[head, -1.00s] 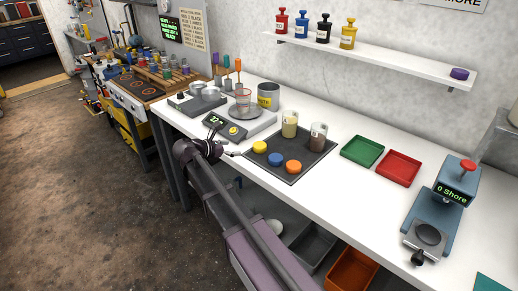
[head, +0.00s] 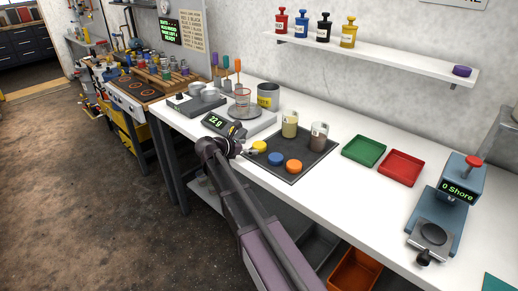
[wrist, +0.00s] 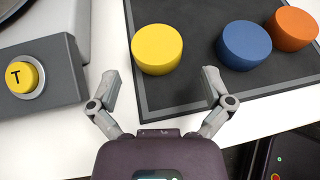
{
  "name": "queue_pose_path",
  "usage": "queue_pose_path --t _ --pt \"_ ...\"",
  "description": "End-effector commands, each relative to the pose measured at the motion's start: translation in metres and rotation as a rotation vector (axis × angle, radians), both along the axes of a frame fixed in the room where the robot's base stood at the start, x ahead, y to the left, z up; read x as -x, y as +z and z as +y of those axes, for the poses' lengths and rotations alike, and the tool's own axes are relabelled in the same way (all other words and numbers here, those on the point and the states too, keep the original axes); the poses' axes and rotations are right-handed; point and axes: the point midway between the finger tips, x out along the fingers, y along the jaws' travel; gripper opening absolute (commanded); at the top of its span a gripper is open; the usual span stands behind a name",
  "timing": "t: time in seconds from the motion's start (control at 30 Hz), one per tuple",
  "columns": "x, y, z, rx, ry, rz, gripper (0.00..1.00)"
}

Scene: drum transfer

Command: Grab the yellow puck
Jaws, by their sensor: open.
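The yellow puck (wrist: 157,49) sits on the left front corner area of a dark mat; in the head view the yellow puck (head: 260,146) is partly beside my wrist. My gripper (wrist: 160,82) is open and empty, its two fingers apart on either side of the puck's near edge in the wrist view. The puck lies just ahead of the fingertips, not between them. In the head view my gripper (head: 248,152) is at the mat's left edge, its fingers small and hard to make out.
A blue puck (wrist: 244,45) and an orange puck (wrist: 291,28) stand right of the yellow one on the dark mat (wrist: 200,93). A scale (wrist: 50,75) with a yellow T button is close on the left. Two cups (head: 289,125) stand further back on the mat.

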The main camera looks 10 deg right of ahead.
Motion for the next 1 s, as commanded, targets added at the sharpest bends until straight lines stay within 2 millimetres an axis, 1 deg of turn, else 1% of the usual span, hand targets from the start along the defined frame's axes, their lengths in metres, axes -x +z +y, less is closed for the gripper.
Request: queue_pose_path --t 0.13,0.27,0.5,0.67,1.0 --pt "0.000 -0.001 -0.001 0.000 0.000 0.000 1.00" --pt "-0.004 -0.003 -0.006 0.000 0.000 0.000 1.00" --pt "-0.017 -0.013 -0.029 0.000 -0.001 0.000 1.00" --pt "-0.022 -0.017 -0.040 0.000 -0.001 0.000 1.00" --pt "-0.023 -0.017 -0.043 0.000 0.000 0.000 1.00"
